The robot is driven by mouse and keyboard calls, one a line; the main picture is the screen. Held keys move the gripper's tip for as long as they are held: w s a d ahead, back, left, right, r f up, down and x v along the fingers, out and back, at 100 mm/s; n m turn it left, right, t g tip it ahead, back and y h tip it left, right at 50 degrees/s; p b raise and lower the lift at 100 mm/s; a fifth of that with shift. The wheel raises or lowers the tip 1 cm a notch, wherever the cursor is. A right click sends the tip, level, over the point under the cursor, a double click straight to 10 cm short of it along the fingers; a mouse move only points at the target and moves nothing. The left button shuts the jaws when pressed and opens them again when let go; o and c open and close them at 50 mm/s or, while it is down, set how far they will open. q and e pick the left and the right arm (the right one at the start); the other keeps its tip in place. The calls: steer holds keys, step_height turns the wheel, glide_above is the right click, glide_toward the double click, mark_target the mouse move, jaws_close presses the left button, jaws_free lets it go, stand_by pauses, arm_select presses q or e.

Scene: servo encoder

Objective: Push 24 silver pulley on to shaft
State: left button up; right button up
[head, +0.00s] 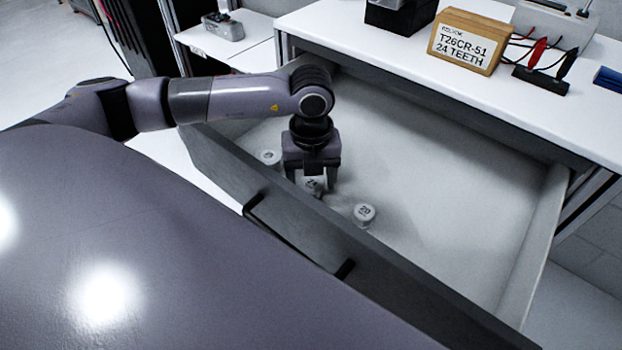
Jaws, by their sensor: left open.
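A silver pulley (313,184) with a dark marking that looks like "24" stands in the open drawer (440,235). My left gripper (312,180) points down over this pulley. Its fingers are open, one on each side of it; I cannot tell whether they touch it. A second silver pulley (364,213), marked "20", stands to the right, apart from the gripper. A third silver pulley (268,157) stands to the left, its marking unclear. I cannot make out a shaft. My right gripper is not in view.
The drawer front with its black handle (290,238) lies close to the gripper. The drawer's right part is empty. On the white worktop are a cardboard box (466,42) reading "T26CR-51 24 TEETH", red and black clips (540,75) and a dark box (398,14).

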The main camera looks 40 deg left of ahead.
mark_target(312, 184)
arm_select(q)
steer(key=shift+c, duration=0.4)
steer(key=c, duration=1)
steer(key=shift+r+p, duration=2.6)
steer(key=shift+r, duration=1)
